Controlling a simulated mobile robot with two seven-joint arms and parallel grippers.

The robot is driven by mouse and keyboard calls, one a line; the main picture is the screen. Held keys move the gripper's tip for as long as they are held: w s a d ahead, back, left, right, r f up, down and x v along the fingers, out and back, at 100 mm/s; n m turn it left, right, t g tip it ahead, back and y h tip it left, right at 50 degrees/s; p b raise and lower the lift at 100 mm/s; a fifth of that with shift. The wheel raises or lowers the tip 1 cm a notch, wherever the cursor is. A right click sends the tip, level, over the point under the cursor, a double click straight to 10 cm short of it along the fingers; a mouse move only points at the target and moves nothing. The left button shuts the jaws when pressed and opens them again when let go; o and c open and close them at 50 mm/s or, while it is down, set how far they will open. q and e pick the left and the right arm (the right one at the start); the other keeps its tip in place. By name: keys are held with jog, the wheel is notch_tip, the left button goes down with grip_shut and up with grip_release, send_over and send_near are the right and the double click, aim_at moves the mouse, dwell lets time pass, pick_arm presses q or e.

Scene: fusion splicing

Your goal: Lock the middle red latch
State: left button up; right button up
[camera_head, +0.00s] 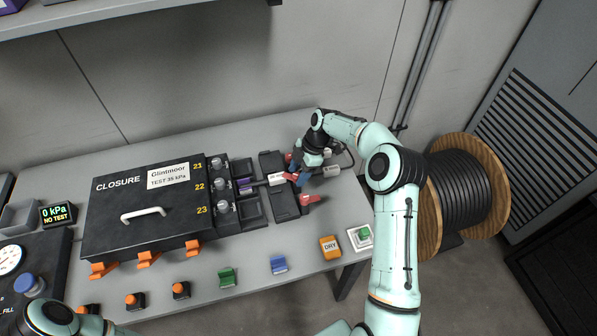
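Red latches stand along the right side of a dark tray (285,203) on the grey bench. The middle red latch (290,177) is right beside the fingers of my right gripper (303,176), which partly cover this spot. Another red latch (309,199) lies nearer the front, pointing right. My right gripper is small and dark here. I cannot tell whether it touches the latch or whether its fingers are closed. My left gripper is out of view; only part of that arm shows at the lower left.
A black closure box (150,235) with orange clips fills the bench's left half. A cable reel (440,195) is at right.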

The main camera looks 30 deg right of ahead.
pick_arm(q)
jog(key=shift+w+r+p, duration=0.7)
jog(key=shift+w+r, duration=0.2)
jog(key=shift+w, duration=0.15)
pick_arm(e)
jog(key=v, duration=1.3)
jog(key=shift+r, duration=0.2)
jog(key=shift+d, duration=0.1)
jog(key=shift+f, duration=0.1)
